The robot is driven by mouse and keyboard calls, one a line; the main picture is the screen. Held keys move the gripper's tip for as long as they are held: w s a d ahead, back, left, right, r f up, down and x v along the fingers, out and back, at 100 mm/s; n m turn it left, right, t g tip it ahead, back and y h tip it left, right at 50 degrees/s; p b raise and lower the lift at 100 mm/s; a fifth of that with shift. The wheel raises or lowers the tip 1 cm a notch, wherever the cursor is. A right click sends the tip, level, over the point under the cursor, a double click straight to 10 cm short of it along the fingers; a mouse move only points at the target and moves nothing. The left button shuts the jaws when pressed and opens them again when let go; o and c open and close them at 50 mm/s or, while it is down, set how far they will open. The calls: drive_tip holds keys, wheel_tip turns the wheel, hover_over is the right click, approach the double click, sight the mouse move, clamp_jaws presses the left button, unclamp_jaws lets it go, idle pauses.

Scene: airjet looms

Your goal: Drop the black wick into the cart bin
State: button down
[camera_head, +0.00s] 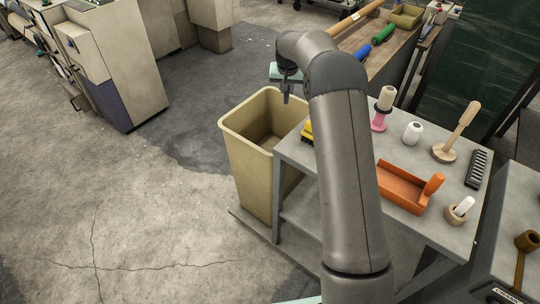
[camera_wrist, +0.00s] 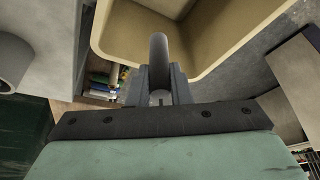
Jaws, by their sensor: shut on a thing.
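The tan cart bin (camera_head: 247,165) stands at the left end of the grey cart, with its open top up; inside, the part I can see looks empty. My gripper (camera_head: 286,93) is above the bin's back right rim. In the wrist view, my gripper (camera_wrist: 160,88) is shut on a dark grey, round-ended piece, the black wick (camera_wrist: 159,52). The bin's tan rim and wall (camera_wrist: 220,60) show behind it. The fingers hide the wick's lower part. In the head view, the wick is too small to tell from the fingers.
The grey cart top (camera_head: 402,145) beside the bin carries an orange tray (camera_head: 400,187), a pink-based spool (camera_head: 381,110), a white roll (camera_head: 413,132) and a wooden-handled tool (camera_head: 458,132). A beige machine (camera_head: 115,60) stands at the back left. The floor left of the bin is clear.

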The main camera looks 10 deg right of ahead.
drive_tip(key=w+a+f+b, duration=0.1)
drive_tip(key=w+f, duration=0.1)
drive_tip(key=f, duration=0.4)
drive_tip(key=w+a+f, duration=0.2)
drive_tip(key=f, duration=0.4)
drive_tip(key=shift+w+f+m+b, duration=0.15)
drive_tip(key=shift+f+m+b, duration=0.15)
drive_tip(key=shift+b, duration=0.1)
drive_tip(key=c, duration=1.2)
unclamp_jaws()
drive_tip(key=shift+c, duration=0.2)
drive_tip(key=b+v, duration=0.1)
drive_tip(key=v, duration=1.6)
drive_tip(key=shift+a+r+b, duration=0.2)
drive_tip(key=shift+a+b, duration=0.05)
drive_tip(key=shift+b, duration=0.15)
